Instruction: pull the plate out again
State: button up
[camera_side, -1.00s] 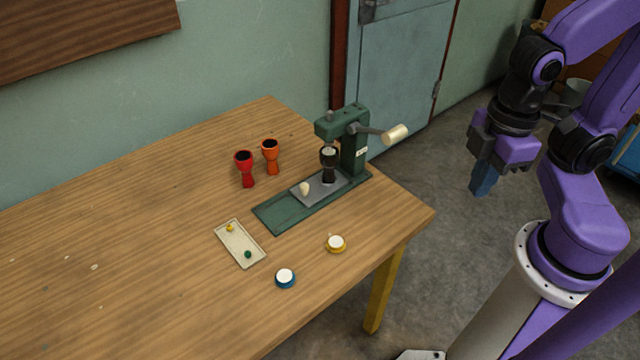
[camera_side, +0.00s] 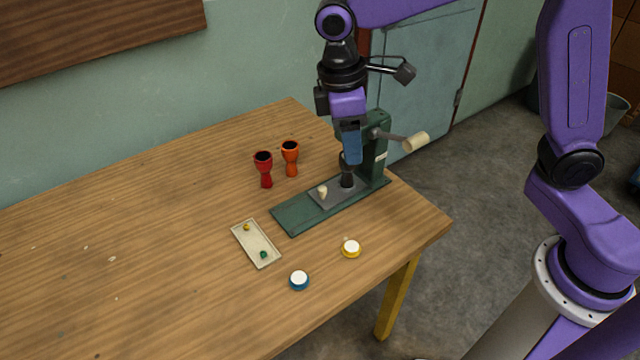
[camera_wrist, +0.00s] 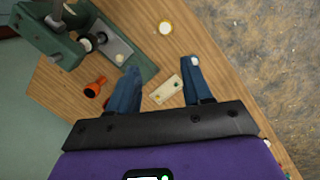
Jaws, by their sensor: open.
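A green press (camera_side: 376,140) stands near the table's back right edge; it also shows in the wrist view (camera_wrist: 45,30). A grey plate (camera_side: 328,201) lies on its long green base, with its inner end at the press column. A small cream knob (camera_side: 322,191) stands on the plate's outer end. My gripper (camera_side: 350,160) is in front of the press head in the side view, pointing down. In the wrist view its blue fingers (camera_wrist: 162,66) are apart with nothing between them.
Red (camera_side: 265,170) and orange (camera_side: 290,158) goblet drums stand behind the base. A cream tray (camera_side: 256,245) with small yellow and green pieces lies in front. White-topped yellow (camera_side: 351,250) and blue (camera_side: 299,281) round pieces lie nearer. The press lever (camera_side: 412,142) sticks out right. The left table is clear.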

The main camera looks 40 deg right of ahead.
jog(key=w+a+f+m+g+h, duration=0.1)
jog(key=w+f, duration=0.1)
jog(key=w, duration=0.5)
jog(key=w+a+f, duration=0.2)
jog(key=w, duration=0.4)
jog(key=m+g, duration=0.1)
jog(key=g, duration=0.1)
send_near(322, 188)
jog(key=shift+h, duration=0.3)
jog(key=x, duration=0.8)
jog(key=shift+s+a+f, duration=0.1)
jog(key=shift+a+f, duration=0.05)
jog(key=shift+f, duration=0.25)
jog(key=shift+c, duration=0.4)
grip_shut()
jog(key=a, duration=1)
jog(key=shift+a, duration=0.1)
